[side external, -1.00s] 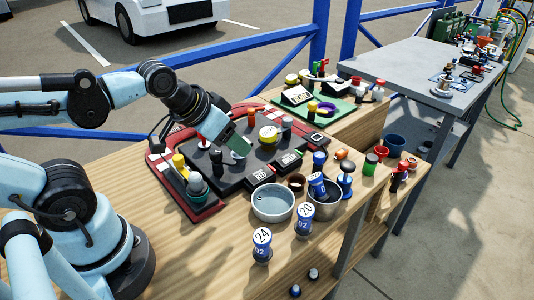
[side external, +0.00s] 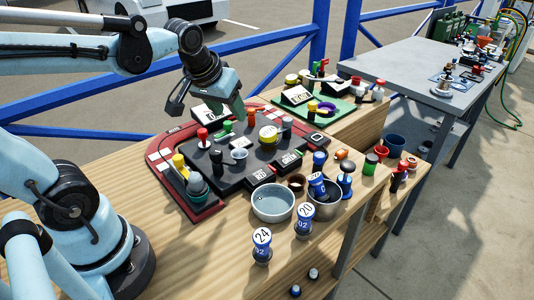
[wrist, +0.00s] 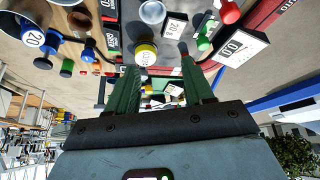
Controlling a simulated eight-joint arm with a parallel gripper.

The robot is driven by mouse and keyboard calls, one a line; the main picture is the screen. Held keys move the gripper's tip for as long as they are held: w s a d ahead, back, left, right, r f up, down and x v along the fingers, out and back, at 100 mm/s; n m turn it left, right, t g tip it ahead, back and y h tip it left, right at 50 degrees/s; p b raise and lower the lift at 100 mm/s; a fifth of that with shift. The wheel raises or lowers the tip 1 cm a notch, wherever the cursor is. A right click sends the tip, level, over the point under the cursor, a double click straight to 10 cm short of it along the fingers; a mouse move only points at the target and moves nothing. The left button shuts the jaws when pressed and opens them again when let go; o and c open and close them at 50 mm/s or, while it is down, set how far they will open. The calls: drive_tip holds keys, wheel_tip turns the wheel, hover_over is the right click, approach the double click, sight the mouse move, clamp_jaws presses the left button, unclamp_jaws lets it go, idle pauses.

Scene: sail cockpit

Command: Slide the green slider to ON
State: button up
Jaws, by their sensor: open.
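A small green knob (side external: 227,127), which looks like the green slider, stands at the back of the dark panel (side external: 222,172), beside a red knob (side external: 202,135). It also shows in the wrist view (wrist: 204,38), at the upper right. I cannot read an ON mark or tell its setting. My gripper (side external: 238,112) is open and empty, raised above the back of the panel, apart from the green knob. In the wrist view, the green fingers of my gripper (wrist: 159,68) are spread, with nothing held between them.
A yellow-sided round knob (side external: 268,136) and a grey cup-like part (side external: 239,154) are on the panel. A white display (side external: 210,112) stands behind the green knob. A metal bowl (side external: 272,203) and numbered blue-and-white pieces (side external: 262,246) stand in front. Bare wood lies left of the panel.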

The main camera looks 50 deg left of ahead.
sight(227, 123)
drive_tip(key=w+a+n+g+y, duration=0.1)
drive_tip(key=w+a+n+g, duration=0.2)
drive_tip(key=a, duration=0.5)
drive_tip(key=shift+n+t, duration=0.5)
drive_tip(key=shift+n, duration=0.2)
drive_tip(key=x, duration=1.1)
drive_tip(key=shift+w+a+f, duration=0.2)
drive_tip(key=shift+w+a, duration=0.05)
drive_tip(key=shift+a, duration=0.1)
drive_tip(key=shift+c, duration=0.5)
clamp_jaws()
